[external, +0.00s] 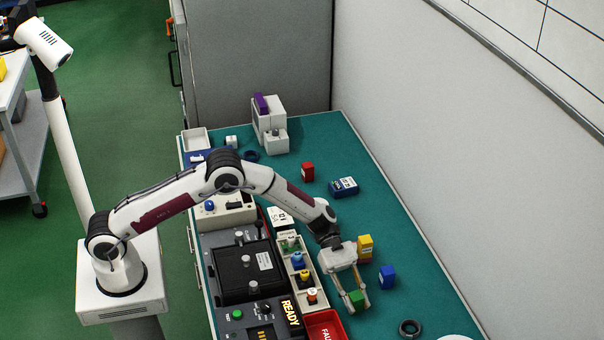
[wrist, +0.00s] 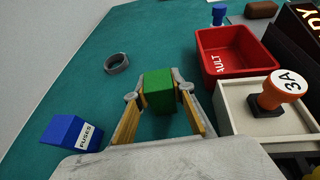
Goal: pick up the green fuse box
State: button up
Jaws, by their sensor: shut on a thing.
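The green fuse box (external: 357,298) is a small green block between the fingertips of my gripper (external: 352,305). In the wrist view the green fuse box (wrist: 159,92) sits between the two yellow-padded fingers of my gripper (wrist: 160,96), which are shut on it. It is over the teal mat. I cannot tell clearly whether it touches the mat or is slightly above it.
A blue fuse box (external: 387,276) and a yellow box (external: 365,246) stand near my gripper. The mat's right side (external: 420,265) is mostly clear.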

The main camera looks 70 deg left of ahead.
aim_at(357, 297)
jog(key=shift+r, duration=0.15)
jog(key=shift+r, duration=0.8)
notch_tip(357, 297, up, 5)
jog(key=shift+f, duration=0.1)
jog(key=shift+a, duration=0.55)
jog(key=s+a, duration=0.2)
jog(key=a, duration=1.4)
jog(key=shift+a, duration=0.4)
